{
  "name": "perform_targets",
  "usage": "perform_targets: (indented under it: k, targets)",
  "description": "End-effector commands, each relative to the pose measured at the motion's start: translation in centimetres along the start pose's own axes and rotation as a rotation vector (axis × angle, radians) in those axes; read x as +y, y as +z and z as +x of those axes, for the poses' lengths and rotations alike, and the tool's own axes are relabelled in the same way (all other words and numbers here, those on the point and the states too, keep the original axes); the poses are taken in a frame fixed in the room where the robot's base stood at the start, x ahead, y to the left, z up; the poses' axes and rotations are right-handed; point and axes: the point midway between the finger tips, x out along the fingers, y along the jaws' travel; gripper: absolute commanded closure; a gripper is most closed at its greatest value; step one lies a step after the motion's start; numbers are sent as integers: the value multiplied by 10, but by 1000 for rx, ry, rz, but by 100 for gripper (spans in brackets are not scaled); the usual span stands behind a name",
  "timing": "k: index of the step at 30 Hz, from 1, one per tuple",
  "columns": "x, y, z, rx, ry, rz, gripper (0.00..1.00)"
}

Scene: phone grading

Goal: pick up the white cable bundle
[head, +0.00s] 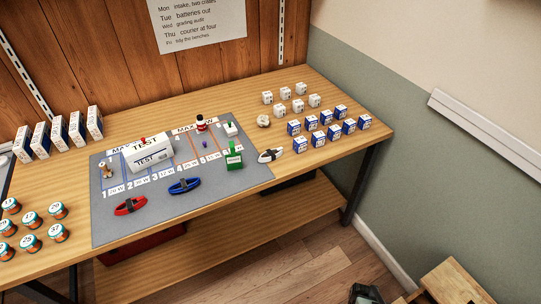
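The white cable bundle (270,155) lies at the right edge of the grey mat (110,231), beside the green container (235,158). It is an elongated white coil with a dark band round its middle. A red cable bundle (130,206) and a blue cable bundle (184,186), both with dark bands, lie along the front of the mat. No gripper fingers can be made out. Dark shapes cut off at the bottom edge are too partial to identify, and nothing touches the white bundle.
White cubes (283,107) and blue-and-white boxes (325,117) stand right of and behind the bundle. A white TEST box (150,153) stands on the mat. Orange-and-teal jars (31,220) stand at left. Bare wood lies to the bundle's right.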

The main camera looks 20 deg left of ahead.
Motion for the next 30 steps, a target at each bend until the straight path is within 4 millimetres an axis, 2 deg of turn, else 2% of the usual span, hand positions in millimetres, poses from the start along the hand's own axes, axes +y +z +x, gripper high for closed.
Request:
perform_targets:
  k: [11, 24, 30]
  targets:
    - [0, 0, 0, 0, 0, 0, 63]
    - [0, 0, 0, 0, 0, 0, 23]
    - [0, 0, 0, 0, 0, 0, 23]
